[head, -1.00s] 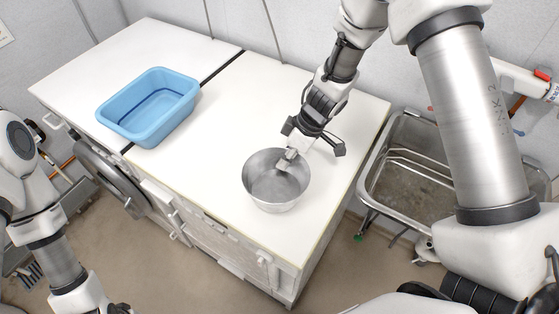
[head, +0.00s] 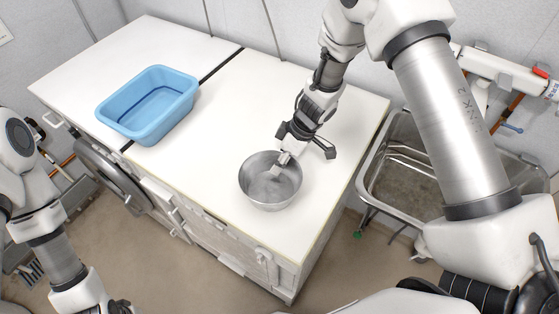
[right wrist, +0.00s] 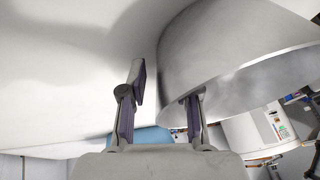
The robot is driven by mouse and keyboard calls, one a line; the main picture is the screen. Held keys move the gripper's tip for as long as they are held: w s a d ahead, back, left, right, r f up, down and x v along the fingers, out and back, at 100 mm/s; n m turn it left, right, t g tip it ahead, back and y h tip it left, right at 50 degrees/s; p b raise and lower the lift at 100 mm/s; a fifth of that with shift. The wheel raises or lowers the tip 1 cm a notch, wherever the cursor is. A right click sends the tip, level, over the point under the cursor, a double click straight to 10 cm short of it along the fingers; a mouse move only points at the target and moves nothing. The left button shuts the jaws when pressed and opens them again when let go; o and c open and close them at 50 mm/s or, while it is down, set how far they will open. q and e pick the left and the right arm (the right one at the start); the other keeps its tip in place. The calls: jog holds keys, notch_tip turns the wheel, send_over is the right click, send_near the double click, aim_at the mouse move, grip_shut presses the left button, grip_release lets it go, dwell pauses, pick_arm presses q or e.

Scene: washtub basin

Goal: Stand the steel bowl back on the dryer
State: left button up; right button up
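The steel bowl (head: 262,199) is upright with its mouth up on the white top (head: 290,95) of the right-hand cabinet or machine, near its front edge. My right gripper (head: 303,161) is open at the bowl's right rim. One finger reaches inside the bowl and the other spreads outside it. In the right wrist view the bowl (right wrist: 225,50) fills the upper right, with one finger at its inner side and the other just outside its wall, a gap showing there. The left arm enters at lower left; its fingers are out of view.
A blue plastic basin (head: 150,128) stands on the left part of the white tops, beyond a dark gap. A steel sink (head: 400,185) lies to the right, past the top's edge. A round machine door (head: 112,182) hangs open at the left front. The top's back middle is clear.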

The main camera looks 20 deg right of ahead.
jog(key=shift+r, duration=0.35)
jog(key=p+v, duration=0.2)
jog(key=v, duration=0.9)
jog(key=shift+d+r, duration=0.15)
jog(key=shift+r, duration=0.15)
